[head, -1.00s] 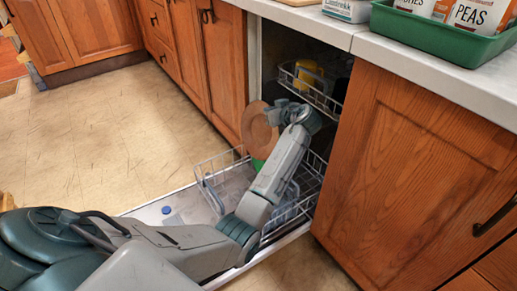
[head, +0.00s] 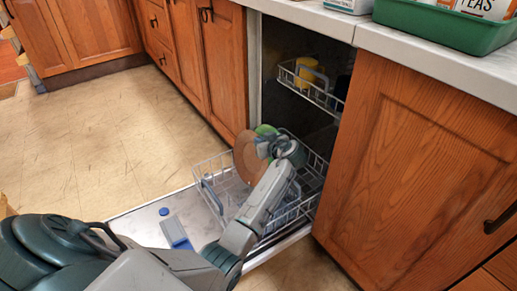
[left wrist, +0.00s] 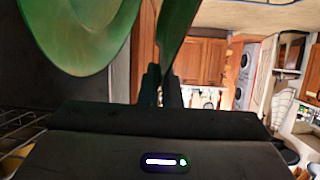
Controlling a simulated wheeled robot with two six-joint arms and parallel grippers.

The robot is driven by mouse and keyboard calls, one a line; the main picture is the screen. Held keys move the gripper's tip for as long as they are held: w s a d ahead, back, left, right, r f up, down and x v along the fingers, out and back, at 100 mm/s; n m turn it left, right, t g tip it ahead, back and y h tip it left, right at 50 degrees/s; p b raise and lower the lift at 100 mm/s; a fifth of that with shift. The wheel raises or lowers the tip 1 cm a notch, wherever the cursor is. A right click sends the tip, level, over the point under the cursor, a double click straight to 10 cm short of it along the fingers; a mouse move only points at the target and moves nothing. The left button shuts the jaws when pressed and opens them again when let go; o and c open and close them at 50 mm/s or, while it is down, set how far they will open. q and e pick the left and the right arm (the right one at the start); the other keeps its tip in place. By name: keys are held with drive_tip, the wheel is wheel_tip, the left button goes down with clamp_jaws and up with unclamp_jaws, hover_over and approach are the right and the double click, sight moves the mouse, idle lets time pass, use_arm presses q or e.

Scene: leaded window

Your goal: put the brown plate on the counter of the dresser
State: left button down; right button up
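The brown plate (head: 246,160) stands upright over the lower rack of the open dishwasher, its face towards the head camera. My left gripper (head: 263,150) is at its upper right rim. In the left wrist view the fingers (left wrist: 161,85) are close together on a thin plate seen edge-on, dark and greenish there. I cannot tell whether its lower edge touches the rack. A green plate (head: 264,130) shows just behind; it also fills the upper left of the left wrist view (left wrist: 75,35). My right gripper and the dresser's counter are not clearly in view.
The lower rack (head: 213,175) is pulled out over the lowered door (head: 140,222). The upper rack (head: 318,95) holds a yellow cup (head: 305,72). A pale worktop (head: 400,45) with a green tray (head: 440,30) is above. Open floor lies left.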

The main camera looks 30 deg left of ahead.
use_arm(q)
drive_tip(key=shift+s+a+f, duration=0.1)
drive_tip(key=shift+s+f, duration=0.1)
drive_tip(key=shift+f, duration=0.4)
drive_tip(key=shift+s+a+f, duration=0.1)
drive_tip(key=shift+s+f, duration=0.05)
drive_tip(key=shift+f, duration=0.4)
drive_tip(key=c, duration=1.6)
unclamp_jaws()
drive_tip(key=shift+c, duration=0.2)
